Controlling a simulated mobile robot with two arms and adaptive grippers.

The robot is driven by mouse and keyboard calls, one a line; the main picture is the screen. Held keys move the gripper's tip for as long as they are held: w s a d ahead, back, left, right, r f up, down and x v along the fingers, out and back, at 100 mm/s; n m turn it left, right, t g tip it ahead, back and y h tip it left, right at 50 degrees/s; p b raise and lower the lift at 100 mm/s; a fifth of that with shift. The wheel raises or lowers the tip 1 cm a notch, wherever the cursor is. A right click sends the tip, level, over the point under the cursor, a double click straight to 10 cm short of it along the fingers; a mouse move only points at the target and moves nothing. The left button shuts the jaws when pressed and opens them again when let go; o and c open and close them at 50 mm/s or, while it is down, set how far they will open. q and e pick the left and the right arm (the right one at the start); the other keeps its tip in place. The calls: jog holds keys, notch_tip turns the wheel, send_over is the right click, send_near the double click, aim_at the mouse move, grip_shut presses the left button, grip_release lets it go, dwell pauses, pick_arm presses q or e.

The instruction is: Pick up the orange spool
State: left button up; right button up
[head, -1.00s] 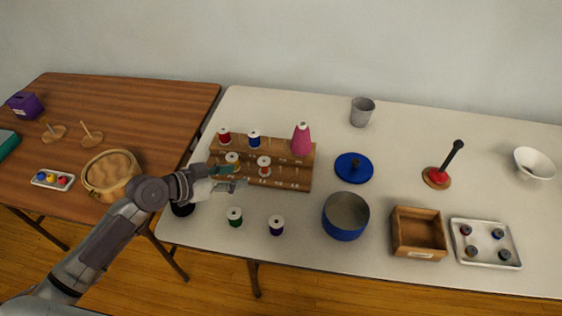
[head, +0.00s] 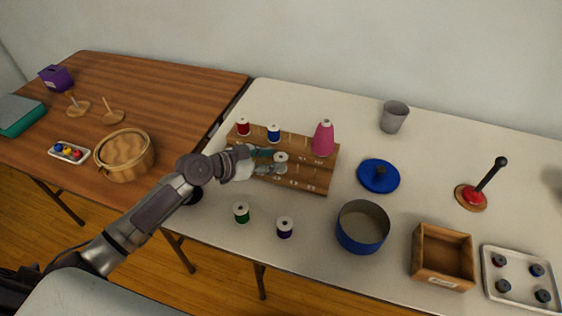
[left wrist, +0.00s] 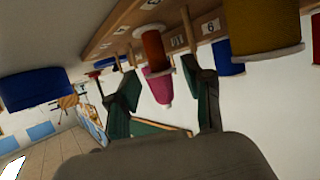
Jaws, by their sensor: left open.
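The orange spool (head: 281,158), with white ends, stands on the front tier of the wooden spool rack (head: 313,184). My left gripper (head: 268,161) is open and reaches over that tier from the left, with its fingertips close to this spool. In the left wrist view the orange spool (left wrist: 153,48) appears between the two green-grey fingers (left wrist: 159,62), still on the rack. I cannot tell whether the fingers touch it. A yellow-orange spool (left wrist: 262,28) is close on the right in that view; the gripper hides it in the head view. My right gripper is not in view.
A red spool (head: 243,126), a blue spool (head: 273,133) and a pink cone (head: 323,138) stand on the back tier. Green (head: 241,212) and purple (head: 284,227) spools stand in front of the rack. A blue pot (head: 362,228) and its lid (head: 379,176) are to the right.

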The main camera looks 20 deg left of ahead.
aim_at(278, 158)
pick_arm(q)
jog(key=x, duration=0.3)
jog(key=shift+w+d+f, duration=0.1)
jog(key=shift+w+d, duration=0.05)
jog(key=shift+c, duration=0.2)
jog(key=c, duration=0.5)
